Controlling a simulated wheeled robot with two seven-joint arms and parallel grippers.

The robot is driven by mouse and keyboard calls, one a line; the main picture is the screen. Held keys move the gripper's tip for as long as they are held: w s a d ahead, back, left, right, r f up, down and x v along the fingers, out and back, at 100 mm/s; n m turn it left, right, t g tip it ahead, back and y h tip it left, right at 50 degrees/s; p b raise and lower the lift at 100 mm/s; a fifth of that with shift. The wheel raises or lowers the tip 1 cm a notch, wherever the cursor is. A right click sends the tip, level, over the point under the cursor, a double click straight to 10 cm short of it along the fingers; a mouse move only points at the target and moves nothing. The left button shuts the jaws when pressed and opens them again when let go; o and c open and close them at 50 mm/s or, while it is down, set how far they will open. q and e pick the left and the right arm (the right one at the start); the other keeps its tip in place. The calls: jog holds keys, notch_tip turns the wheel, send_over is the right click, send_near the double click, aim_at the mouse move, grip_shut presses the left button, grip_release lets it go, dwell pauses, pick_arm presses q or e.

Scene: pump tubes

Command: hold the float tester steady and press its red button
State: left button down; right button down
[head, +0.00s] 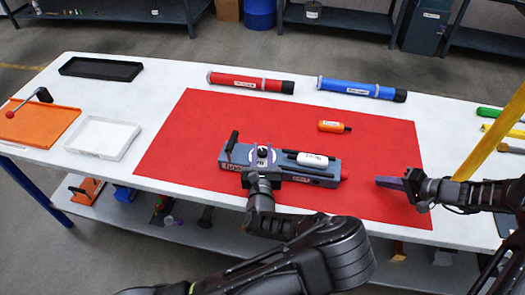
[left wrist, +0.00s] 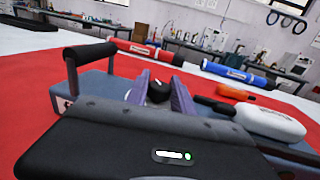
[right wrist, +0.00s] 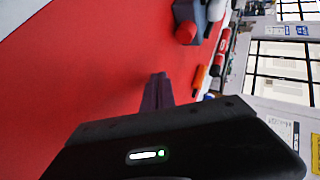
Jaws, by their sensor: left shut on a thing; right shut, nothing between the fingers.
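The float tester (head: 318,180) is a blue-grey box lying on the red mat (head: 190,130). It has a black upright handle (head: 230,145) at its left end and a white float (head: 312,160) on top. Its red button (head: 344,173) sticks out of its right end and also shows in the right wrist view (right wrist: 186,32). My left gripper (head: 262,157) is shut on the tester's black knob (left wrist: 158,91), with a finger on each side. My right gripper (head: 388,182) is shut and empty, to the right of the red button and apart from it.
A red pump tube (head: 245,83) and a blue pump tube (head: 355,88) lie behind the mat. A small orange bottle (head: 333,127) lies on the mat behind the tester. A white tray (head: 103,137), a black tray (head: 100,68) and an orange board (head: 38,122) are at the left.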

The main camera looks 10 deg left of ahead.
aim_at(356, 184)
jog(key=shift+d+f+m, duration=0.15)
jog(key=shift+d+m, duration=0.35)
jog(key=shift+a, duration=0.1)
jog(key=shift+a, duration=4.35)
